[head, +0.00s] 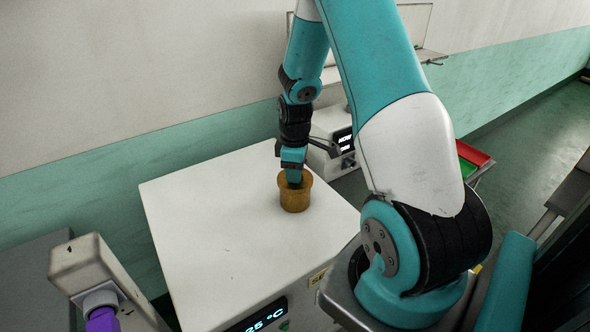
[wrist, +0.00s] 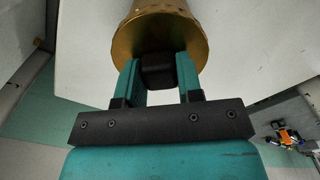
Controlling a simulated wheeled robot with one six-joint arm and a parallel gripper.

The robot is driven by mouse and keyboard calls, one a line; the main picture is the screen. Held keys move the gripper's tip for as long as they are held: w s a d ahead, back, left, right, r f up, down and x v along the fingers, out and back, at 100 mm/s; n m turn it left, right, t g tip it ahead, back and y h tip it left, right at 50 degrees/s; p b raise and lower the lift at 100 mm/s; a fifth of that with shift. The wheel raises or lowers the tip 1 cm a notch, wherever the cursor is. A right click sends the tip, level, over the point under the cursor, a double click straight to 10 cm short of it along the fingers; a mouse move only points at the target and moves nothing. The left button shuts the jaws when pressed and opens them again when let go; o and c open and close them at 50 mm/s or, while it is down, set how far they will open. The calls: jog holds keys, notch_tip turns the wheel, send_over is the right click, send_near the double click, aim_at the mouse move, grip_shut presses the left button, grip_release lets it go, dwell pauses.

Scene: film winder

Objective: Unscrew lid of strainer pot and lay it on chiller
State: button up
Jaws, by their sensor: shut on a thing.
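The lid (head: 295,198) is a brass-coloured piece with a wide round flange at its top and a narrower cylinder below. It is upright at the white chiller's top (head: 220,225), near the middle; I cannot tell whether its bottom touches. My gripper (head: 292,180) reaches down to it from above. In the wrist view, my gripper (wrist: 158,80) is shut on the lid's black knob (wrist: 158,66), one teal finger on each side. I cannot make out the strainer pot for certain.
A beige unit (head: 85,265) with a purple part (head: 103,319) stands at the lower left. A small white device with a display (head: 342,140) stands behind the chiller. A red-edged tray (head: 472,155) is at the right. The chiller top around the lid is clear.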

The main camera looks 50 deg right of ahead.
jog(key=shift+n, duration=0.4)
jog(key=n, duration=0.4)
jog(key=shift+r, duration=0.1)
jog(key=o, duration=1)
